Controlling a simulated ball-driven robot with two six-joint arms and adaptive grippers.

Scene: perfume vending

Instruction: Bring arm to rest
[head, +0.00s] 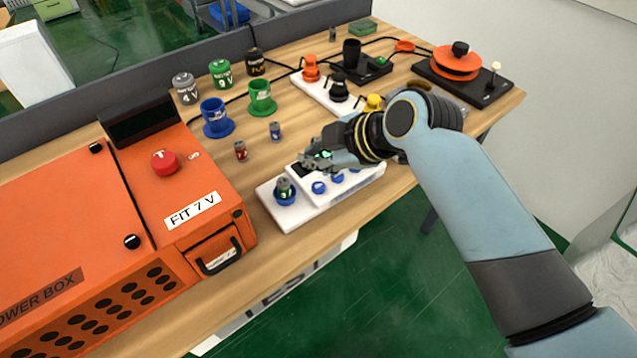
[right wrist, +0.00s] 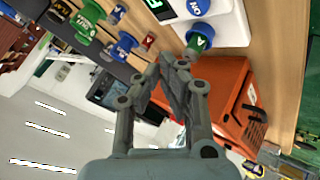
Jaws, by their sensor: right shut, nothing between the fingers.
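My right gripper (head: 312,158) is shut and empty above the white device (head: 290,213) near the table's front edge. The device has several blue buttons, and a small green battery (head: 283,188) stands in a blue holder at its left end. In the right wrist view the shut fingertips of my right gripper (right wrist: 171,62) point toward the green battery (right wrist: 199,42), close to it; I cannot tell whether they touch. The right arm (head: 490,205) reaches in from the lower right. My left gripper is not in view.
An orange power box (head: 75,230) labelled "FIT 7 V" with a red button (head: 164,162) fills the left. Coloured batteries, a blue cup (head: 215,118) and a green cup (head: 261,98) stand behind. A black device with an orange disc (head: 458,66) sits at the far right.

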